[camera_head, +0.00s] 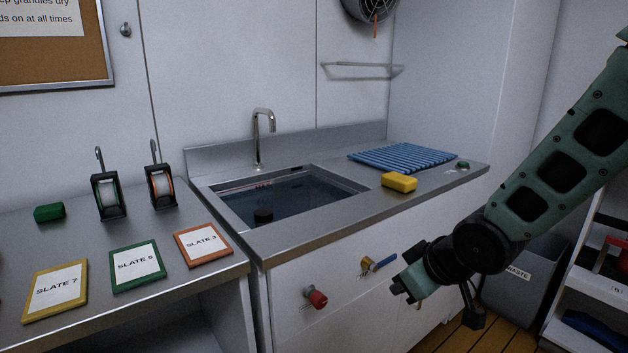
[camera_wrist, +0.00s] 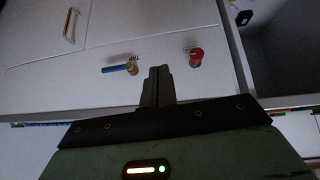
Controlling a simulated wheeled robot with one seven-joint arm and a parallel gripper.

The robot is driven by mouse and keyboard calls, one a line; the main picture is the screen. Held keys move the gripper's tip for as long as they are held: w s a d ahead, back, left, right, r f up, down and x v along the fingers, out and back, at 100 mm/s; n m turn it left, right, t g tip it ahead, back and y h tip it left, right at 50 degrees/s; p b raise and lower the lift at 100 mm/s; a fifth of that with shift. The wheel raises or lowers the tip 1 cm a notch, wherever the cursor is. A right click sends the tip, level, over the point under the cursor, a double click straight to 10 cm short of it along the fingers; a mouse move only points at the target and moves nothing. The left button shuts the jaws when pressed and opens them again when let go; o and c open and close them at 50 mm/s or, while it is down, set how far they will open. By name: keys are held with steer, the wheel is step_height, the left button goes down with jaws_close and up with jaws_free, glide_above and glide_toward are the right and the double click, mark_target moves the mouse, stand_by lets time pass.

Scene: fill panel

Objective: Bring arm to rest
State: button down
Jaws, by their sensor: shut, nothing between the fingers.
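A blue-handled tap valve (camera_head: 379,263) is on the cabinet front, just above and left of the gripper. A red knob (camera_head: 316,299) is lower left of the gripper. In the wrist view the blue handle (camera_wrist: 117,69) is left of the fingers and the red knob (camera_wrist: 196,58) is right. The gripper appears apart from both.
The sink (camera_head: 290,199) holds dark water with a dark object in it. A yellow sponge (camera_head: 399,182) and blue ribbed mat (camera_head: 403,157) lie on the counter. A waste bin (camera_head: 520,285) and shelf unit (camera_head: 590,270) stand behind my arm. Slate cards lie on the left bench (camera_head: 215,277).

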steer(key=s+a+r+g+h, duration=0.1)
steer(key=s+r+g+h, duration=0.15)
steer(key=s, duration=1.05)
steer(key=s+a+r+g+h, duration=0.1)
steer(key=s+g, duration=0.3)
steer(key=s, duration=0.8)
step_height(320, 180, up, 16)
steer(key=p, duration=1.6)
steer(key=shift+w, duration=0.3)
